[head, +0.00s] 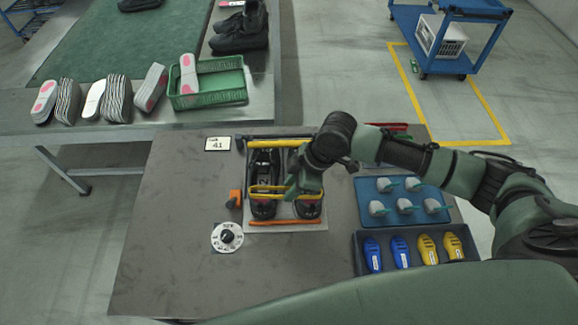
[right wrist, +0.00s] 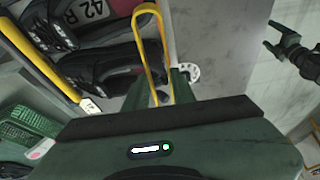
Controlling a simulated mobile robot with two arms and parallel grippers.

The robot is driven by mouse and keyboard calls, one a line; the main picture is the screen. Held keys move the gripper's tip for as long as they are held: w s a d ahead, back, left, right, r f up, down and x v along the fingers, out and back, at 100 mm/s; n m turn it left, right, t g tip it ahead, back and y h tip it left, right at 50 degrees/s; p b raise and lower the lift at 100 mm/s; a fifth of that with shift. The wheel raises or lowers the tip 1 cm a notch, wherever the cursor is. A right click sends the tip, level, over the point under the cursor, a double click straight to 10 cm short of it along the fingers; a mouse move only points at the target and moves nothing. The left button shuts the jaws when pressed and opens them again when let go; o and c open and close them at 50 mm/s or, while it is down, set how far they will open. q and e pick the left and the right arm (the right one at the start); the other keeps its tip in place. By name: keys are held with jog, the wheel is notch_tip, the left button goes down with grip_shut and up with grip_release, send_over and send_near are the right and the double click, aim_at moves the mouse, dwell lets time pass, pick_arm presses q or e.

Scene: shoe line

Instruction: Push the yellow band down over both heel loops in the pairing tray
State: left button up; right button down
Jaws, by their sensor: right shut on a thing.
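The pairing tray (head: 288,227) lies on the table with two black shoes in it. The left shoe (head: 263,163) shows almost whole; my right arm hides much of the right shoe (head: 308,209). My right gripper (head: 293,190) is shut on the yellow band (head: 262,188), a narrow loop stretching across above the shoes' near ends. In the right wrist view the band (right wrist: 147,48) runs up from between the fingers (right wrist: 176,82), beside a shoe (right wrist: 100,75). I cannot make out the heel loops. My left gripper (right wrist: 278,40) appears only in the wrist view, empty with fingers apart.
A white dial (head: 226,237), an orange clamp-like piece (head: 235,198) and a "41" card (head: 218,143) lie left of the tray. A blue tray (head: 372,187) of grey pieces and a dark bin (head: 362,268) of blue and yellow pieces stand right. The table's left side is clear.

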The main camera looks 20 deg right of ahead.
jog(key=shift+f+b, duration=2.4)
jog(key=shift+f, duration=0.4)
jog(key=shift+f+b, duration=0.3)
jog(key=shift+f, duration=0.35)
jog(key=c, duration=1.1)
grip_release()
jog(key=shift+r, duration=0.1)
